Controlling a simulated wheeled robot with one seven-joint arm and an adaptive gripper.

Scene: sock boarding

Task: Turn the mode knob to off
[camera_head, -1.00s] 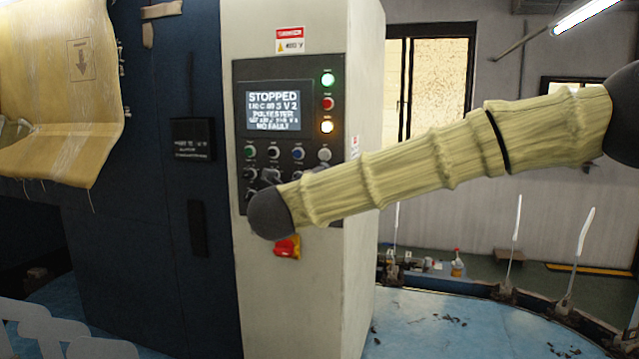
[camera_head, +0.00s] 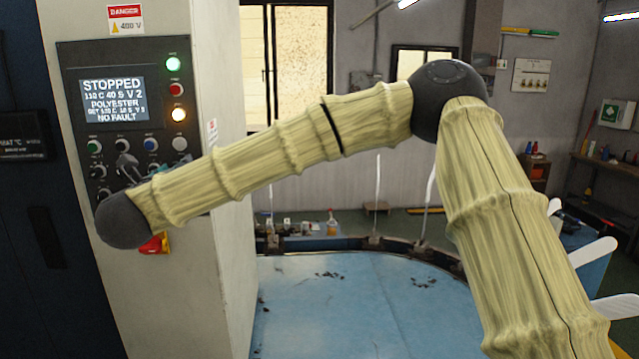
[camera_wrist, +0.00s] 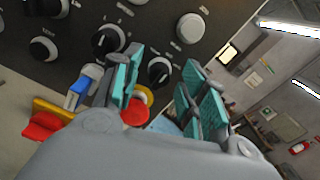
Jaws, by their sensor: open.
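The grey control panel (camera_head: 72,88) has a screen reading STOPPED and rows of buttons and rotary knobs. In the wrist view, a black knob with a pale pointer (camera_wrist: 159,72) shows between my fingertips, apart from both as far as I can tell. Another black knob (camera_wrist: 108,40) is just beyond the left finger. The labels are too small to read, so I cannot tell which is the mode knob. My gripper (camera_wrist: 166,76) is open, its teal-padded fingers spread. In the head view my arm hides most of it and the lower knobs.
A red emergency stop (camera_head: 153,244) on a yellow plate sits below the knobs; it also shows between the fingers in the wrist view (camera_wrist: 134,112). Lit green (camera_head: 173,64) and amber (camera_head: 179,114) lamps are at the panel's right.

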